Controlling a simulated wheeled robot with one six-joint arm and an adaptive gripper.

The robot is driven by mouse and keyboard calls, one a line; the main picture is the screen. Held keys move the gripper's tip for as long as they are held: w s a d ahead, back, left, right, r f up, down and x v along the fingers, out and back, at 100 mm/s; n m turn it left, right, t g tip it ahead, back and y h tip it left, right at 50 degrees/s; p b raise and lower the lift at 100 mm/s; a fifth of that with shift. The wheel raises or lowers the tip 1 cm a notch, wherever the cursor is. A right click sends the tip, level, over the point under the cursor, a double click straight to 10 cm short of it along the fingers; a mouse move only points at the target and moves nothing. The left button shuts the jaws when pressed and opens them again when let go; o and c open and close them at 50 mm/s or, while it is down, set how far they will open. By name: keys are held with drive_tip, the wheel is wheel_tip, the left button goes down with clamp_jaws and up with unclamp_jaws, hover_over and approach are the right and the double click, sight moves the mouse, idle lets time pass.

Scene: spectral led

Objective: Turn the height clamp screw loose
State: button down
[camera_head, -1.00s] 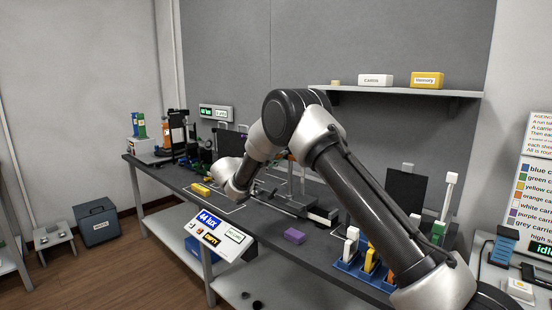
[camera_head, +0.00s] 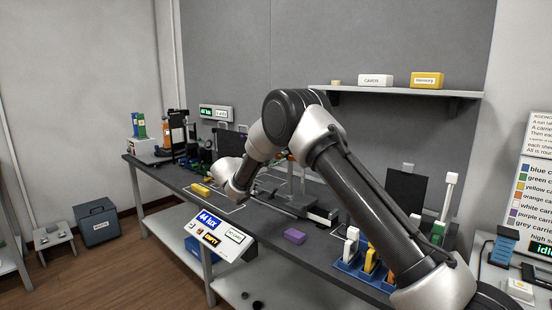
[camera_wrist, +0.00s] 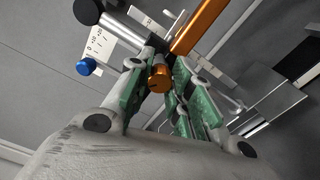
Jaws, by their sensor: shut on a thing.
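In the wrist view, my gripper (camera_wrist: 158,73) has green-padded fingers closed around a small orange screw head (camera_wrist: 160,82), which I take to be the height clamp screw. It sits beside a dark cylindrical part under a long orange post (camera_wrist: 203,22). The fingers cover part of the screw, so its turned angle cannot be read. In the head view my arm reaches over the bench, and the fingertips and screw cannot be made out there.
In the wrist view, a blue knob (camera_wrist: 86,66), a black knob (camera_wrist: 88,10) and a white scale plate (camera_wrist: 104,42) lie close by. On the bench (camera_head: 262,222) are a yellow block (camera_head: 200,190), a purple block (camera_head: 294,236) and a blue rack (camera_head: 350,268).

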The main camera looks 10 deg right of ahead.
drive_tip(key=c, duration=1.3)
unclamp_jaws()
drive_tip(key=shift+o, duration=0.2)
drive_tip(key=shift+s+a, duration=0.1)
drive_tip(key=shift+a, duration=0.05)
drive_tip(key=v, duration=1.1)
drive_tip(key=shift+s+a, duration=0.2)
drive_tip(key=shift+a, duration=0.1)
drive_tip(key=shift+f, duration=0.1)
